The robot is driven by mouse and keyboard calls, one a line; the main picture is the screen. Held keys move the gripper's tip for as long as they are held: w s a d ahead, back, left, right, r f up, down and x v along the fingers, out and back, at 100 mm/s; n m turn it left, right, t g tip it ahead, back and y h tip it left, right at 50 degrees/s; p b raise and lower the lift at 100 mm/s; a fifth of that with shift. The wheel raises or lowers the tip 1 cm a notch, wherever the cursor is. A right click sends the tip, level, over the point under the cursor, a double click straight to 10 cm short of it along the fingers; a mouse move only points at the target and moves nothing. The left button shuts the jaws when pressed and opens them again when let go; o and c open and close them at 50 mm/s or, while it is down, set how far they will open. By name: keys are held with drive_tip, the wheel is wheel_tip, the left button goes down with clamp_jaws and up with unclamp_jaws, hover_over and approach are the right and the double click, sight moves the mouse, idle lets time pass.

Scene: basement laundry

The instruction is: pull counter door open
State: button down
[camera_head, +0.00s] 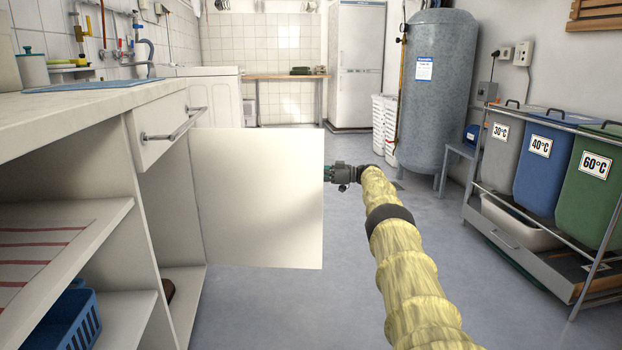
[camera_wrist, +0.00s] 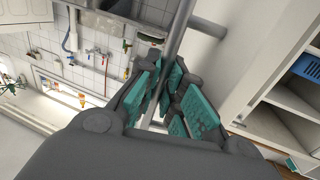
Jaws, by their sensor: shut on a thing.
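The counter door (camera_head: 257,200) is a plain white panel under the counter. It stands swung wide open, its inner face toward me, and the compartment (camera_head: 168,215) behind it is exposed. My gripper (camera_head: 335,173) is at the door's free edge, partly hidden behind it. In the wrist view my gripper (camera_wrist: 167,88) has its teal pads closed around a grey bar handle (camera_wrist: 181,28). The handle is hidden behind the door in the head view.
Above the compartment is a closed drawer with a bar handle (camera_head: 172,126). Open shelves (camera_head: 70,240) on the left hold a blue basket (camera_head: 62,325). Laundry bins (camera_head: 545,160) stand in a rack on the right. A grey tank (camera_head: 436,90) stands behind. The middle floor is clear.

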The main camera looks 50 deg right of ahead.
idle(0.3)
drive_tip(key=c, duration=1.9)
unclamp_jaws()
drive_tip(key=shift+o, duration=0.4)
drive_tip(key=shift+w+f, duration=0.15)
drive_tip(key=shift+d, duration=0.15)
